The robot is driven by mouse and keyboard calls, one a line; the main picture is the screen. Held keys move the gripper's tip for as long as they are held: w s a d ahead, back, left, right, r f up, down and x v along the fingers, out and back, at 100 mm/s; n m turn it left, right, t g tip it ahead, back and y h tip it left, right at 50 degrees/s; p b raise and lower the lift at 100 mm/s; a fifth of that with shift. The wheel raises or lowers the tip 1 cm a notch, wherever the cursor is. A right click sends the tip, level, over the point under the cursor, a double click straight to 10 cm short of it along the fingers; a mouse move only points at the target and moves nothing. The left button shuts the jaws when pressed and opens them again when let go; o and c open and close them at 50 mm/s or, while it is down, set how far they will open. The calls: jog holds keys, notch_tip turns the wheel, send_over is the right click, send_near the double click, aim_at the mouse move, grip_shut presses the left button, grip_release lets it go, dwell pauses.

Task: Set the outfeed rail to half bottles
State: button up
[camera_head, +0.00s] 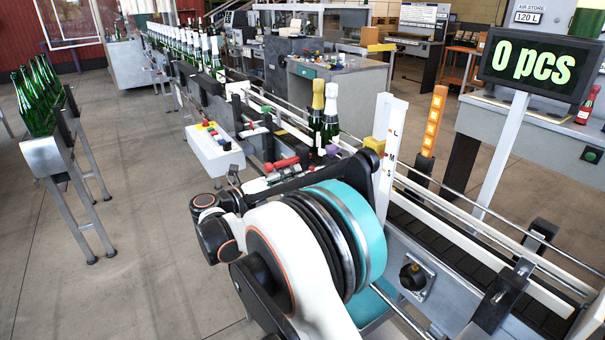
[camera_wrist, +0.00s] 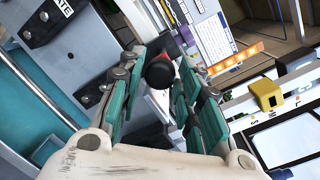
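In the wrist view the yellow block (camera_wrist: 267,95) sits beside the lettered scale, right of my gripper. My gripper (camera_wrist: 164,68) is open, its green-lined fingers apart. A round black knob (camera_wrist: 159,74) with red behind it shows between the fingers; I cannot tell whether they touch it. In the head view my own wrist hides the fingertips. Another black knob (camera_head: 412,277) is on a plate on the conveyor's side.
The conveyor rails (camera_head: 470,222) run to the lower right. Two foil-topped bottles (camera_head: 324,115) stand on the line behind my wrist. A white button box (camera_head: 214,148) is left, an orange light column (camera_head: 433,120) right. The display (camera_head: 535,62) reads 0 pcs.

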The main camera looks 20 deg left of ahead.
jog(key=v, duration=0.6)
dwell(0.3)
